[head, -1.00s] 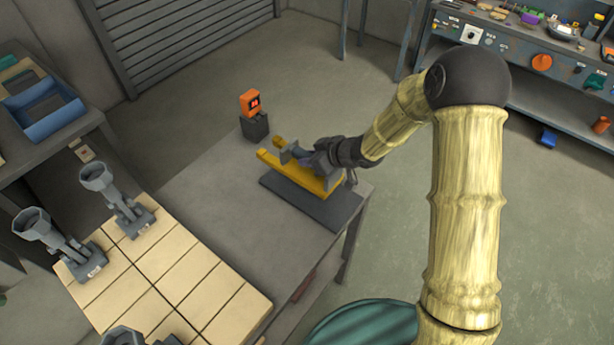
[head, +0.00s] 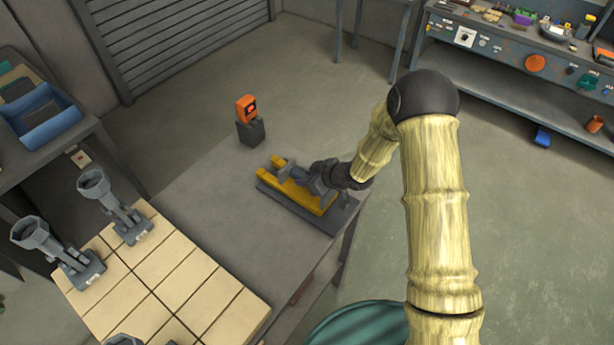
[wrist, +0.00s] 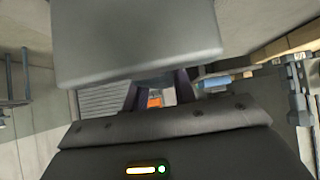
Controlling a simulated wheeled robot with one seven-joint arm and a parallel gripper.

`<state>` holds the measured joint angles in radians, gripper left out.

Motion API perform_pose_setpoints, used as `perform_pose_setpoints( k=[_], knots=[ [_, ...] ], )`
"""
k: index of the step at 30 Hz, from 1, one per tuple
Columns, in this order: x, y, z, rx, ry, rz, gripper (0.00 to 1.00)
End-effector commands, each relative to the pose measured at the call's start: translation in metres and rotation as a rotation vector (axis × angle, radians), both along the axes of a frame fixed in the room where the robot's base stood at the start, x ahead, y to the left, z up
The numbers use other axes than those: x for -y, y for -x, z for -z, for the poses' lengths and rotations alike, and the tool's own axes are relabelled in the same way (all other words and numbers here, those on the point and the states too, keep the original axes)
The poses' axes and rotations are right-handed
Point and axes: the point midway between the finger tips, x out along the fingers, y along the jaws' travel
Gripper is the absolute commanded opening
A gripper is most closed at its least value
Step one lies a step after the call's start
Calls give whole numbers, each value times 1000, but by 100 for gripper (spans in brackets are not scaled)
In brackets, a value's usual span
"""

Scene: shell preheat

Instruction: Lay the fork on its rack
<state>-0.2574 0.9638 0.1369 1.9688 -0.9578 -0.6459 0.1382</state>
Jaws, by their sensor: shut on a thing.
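The fork (head: 318,203) is yellow with two long prongs pointing to the upper left in the head view. It lies level, low over or on its rack, a dark flat base (head: 345,219) at the right end of the grey table. I cannot tell whether it touches the base. My gripper (head: 300,176) is shut on the fork from above and right, hiding its middle. In the wrist view a large grey block (wrist: 135,40) fills the top and hides most of the fork.
Grey cup-topped holders (head: 95,185) stand on the tan tiled surface (head: 150,270) at the left. The middle of the grey table (head: 220,215) is clear. A workbench (head: 520,70) is at the far right.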

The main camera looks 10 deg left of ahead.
Motion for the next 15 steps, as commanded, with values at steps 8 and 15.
perform_pose_setpoints(
  k=[8, 15],
  knots=[
    [0, 0, 3, 0, -1, 0, 29],
    [0, 0, 2, 0, -1, 0, 49]
  ],
)
